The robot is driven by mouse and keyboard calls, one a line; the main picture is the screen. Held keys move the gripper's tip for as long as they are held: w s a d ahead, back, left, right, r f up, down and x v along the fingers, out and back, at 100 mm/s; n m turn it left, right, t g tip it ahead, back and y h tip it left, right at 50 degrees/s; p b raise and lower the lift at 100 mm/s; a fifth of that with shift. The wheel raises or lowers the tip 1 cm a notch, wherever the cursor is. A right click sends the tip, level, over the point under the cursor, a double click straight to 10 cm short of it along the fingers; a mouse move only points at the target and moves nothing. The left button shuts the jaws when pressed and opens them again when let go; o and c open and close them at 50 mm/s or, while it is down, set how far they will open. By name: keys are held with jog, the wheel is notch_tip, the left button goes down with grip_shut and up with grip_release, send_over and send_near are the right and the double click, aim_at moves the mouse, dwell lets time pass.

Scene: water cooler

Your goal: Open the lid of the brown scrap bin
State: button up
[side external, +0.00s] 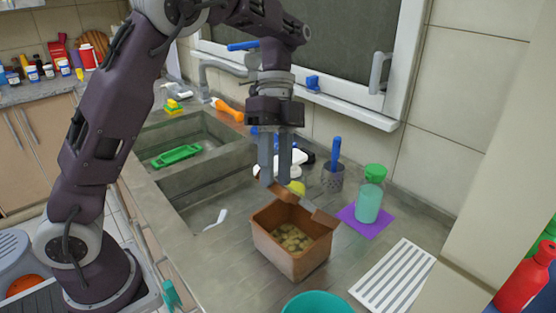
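The brown scrap bin (283,258) stands on the grey counter. Its top is uncovered enough to show pale brownish scraps inside. A brown flap-like piece (284,193) stands up at its back left edge, and another brown piece (324,217) sticks out at its back right corner. I cannot tell how these pieces join the bin. My gripper (275,180) points down just above the back left piece. Its two fingers are close together with a narrow gap; whether they touch or hold the piece is unclear.
A green-topped jar (368,205) on a purple mat (356,229) and a mesh cup with a blue brush (333,178) stand right of the bin. A white slatted rack (393,276) and teal bowl (318,303) lie in front. The sink (185,130) is left.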

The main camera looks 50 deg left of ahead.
jog(key=w+a+r, duration=0.3)
jog(key=w+r, duration=0.1)
jog(key=w, duration=0.1)
jog(key=shift+r, duration=0.3)
jog(key=shift+c, duration=0.2)
